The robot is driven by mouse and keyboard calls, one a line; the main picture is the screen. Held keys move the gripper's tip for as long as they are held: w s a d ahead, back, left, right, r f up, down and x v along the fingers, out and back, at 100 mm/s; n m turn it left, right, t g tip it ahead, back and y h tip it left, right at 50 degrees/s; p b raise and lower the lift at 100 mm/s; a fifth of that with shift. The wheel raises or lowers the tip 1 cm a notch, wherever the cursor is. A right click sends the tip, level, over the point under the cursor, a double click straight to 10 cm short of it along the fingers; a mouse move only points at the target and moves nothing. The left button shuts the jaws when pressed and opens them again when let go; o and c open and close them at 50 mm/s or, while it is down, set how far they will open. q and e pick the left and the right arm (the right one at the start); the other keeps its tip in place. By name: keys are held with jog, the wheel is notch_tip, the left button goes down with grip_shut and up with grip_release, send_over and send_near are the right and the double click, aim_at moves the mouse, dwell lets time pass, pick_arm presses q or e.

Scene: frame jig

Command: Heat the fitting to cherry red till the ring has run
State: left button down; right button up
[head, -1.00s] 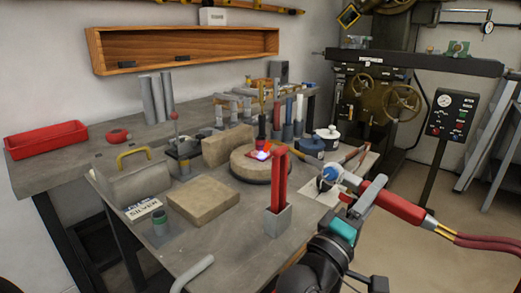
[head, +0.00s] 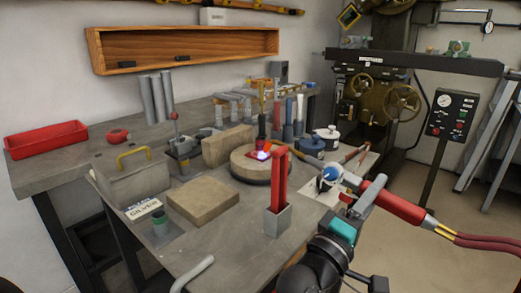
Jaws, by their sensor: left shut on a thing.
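My left gripper (head: 357,205) is shut on the torch (head: 400,206), which has a red handle and two hoses running off to the right. The ring is too small to make out. My right gripper is not in view.
A grey holder (head: 278,222) with tall red rods stands in front of the firebrick. A tan block (head: 203,200), a SILVER-labelled card (head: 143,209) and a grey box (head: 135,180) lie to the left. Bottles and tools crowd behind. Bench between holder and front left is mostly clear.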

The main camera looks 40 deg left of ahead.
pick_arm(q)
jog(key=shift+r, duration=0.2)
dwell(0.4)
jog(key=shift+s+d+r+p, duration=0.35)
jog(key=shift+r+p, duration=0.15)
jog(key=shift+p, duration=0.2)
jog(key=shift+s+d+r+p, duration=0.2)
jog(key=shift+d+r+p, duration=0.15)
jog(key=shift+r+p, duration=0.25)
jog(key=shift+f, duration=0.1)
dwell(0.8)
